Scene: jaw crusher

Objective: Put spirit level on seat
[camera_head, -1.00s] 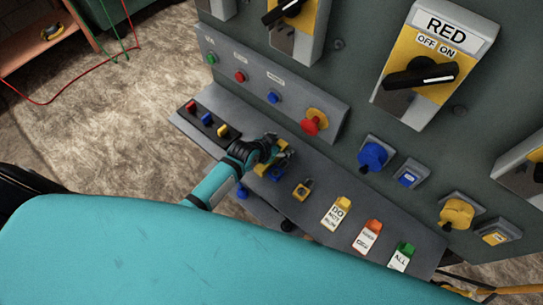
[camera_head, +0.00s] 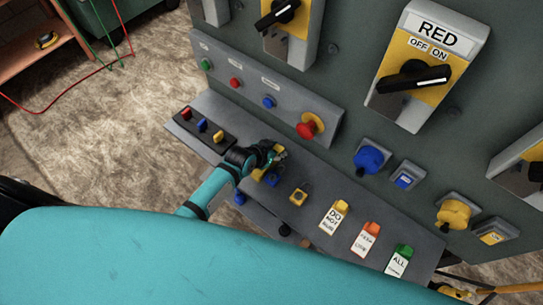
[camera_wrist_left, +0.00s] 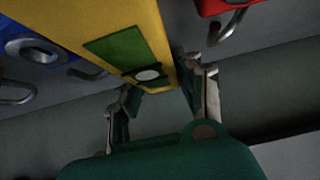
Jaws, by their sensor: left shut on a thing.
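My left gripper (camera_head: 274,160) is over the sloped grey ledge of the control panel, its fingers closed around a yellow object. In the left wrist view, my left gripper (camera_wrist_left: 160,85) has its two fingers on either side of the lower end of this yellow object (camera_wrist_left: 110,18). It has a green panel and a dark end with a white round spot. I cannot tell for sure whether it is the spirit level. I make out no seat in either view. My right gripper is not in view.
A red emergency button (camera_head: 308,128) and rotary switches stand on the panel above. Carpet (camera_head: 95,120) lies open to the left; a wooden shelf (camera_head: 40,45) is beyond.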

